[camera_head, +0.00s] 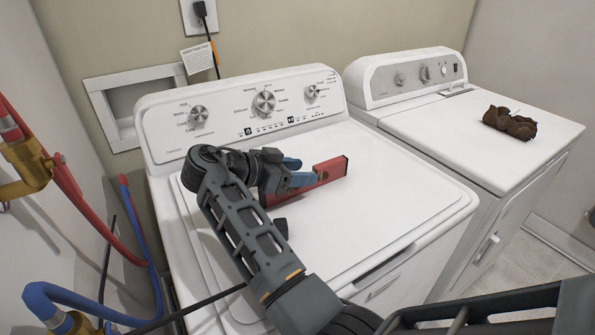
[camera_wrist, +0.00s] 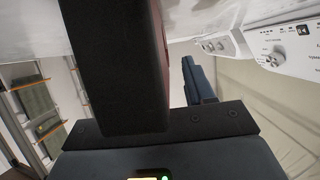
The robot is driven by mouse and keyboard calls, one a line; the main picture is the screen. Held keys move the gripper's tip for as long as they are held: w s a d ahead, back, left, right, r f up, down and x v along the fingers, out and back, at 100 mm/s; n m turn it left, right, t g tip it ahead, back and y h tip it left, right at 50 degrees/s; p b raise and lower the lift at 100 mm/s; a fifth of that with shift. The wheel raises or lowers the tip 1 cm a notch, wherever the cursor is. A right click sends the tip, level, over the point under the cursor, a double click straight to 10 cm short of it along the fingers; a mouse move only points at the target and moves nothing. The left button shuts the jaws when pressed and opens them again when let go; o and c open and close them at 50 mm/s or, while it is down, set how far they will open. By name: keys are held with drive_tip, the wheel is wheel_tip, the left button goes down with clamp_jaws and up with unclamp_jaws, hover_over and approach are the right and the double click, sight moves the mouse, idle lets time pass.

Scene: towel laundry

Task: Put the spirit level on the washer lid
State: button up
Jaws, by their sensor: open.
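The red spirit level (camera_head: 333,168) is at the washer lid (camera_head: 385,195), towards its back, set slantwise below the control panel. It appears to stand on its long edge on the lid, though its lower edge is partly hidden. My gripper (camera_head: 304,174) is open at the level, with its blue fingers close beside it and covering its middle. In the wrist view, the level (camera_wrist: 125,70) fills the centre as a large dark block with a reddish side. One blue finger (camera_wrist: 198,80) shows to its right, apart from it. The other finger is hidden.
The washer's control panel (camera_head: 255,112) rises behind the lid. A dryer (camera_head: 455,125) stands to the right with a crumpled brown cloth (camera_head: 510,123) on top. Red and blue hoses (camera_head: 75,190) run along the left. The lid's right and front parts are clear.

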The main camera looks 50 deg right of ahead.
drive_tip(key=shift+a+r, duration=0.1)
drive_tip(key=shift+r, duration=0.1)
drive_tip(key=b+v, duration=0.2)
drive_tip(key=v, duration=0.9)
drive_tip(key=shift+a+b, duration=0.35)
drive_tip(key=shift+r, duration=0.1)
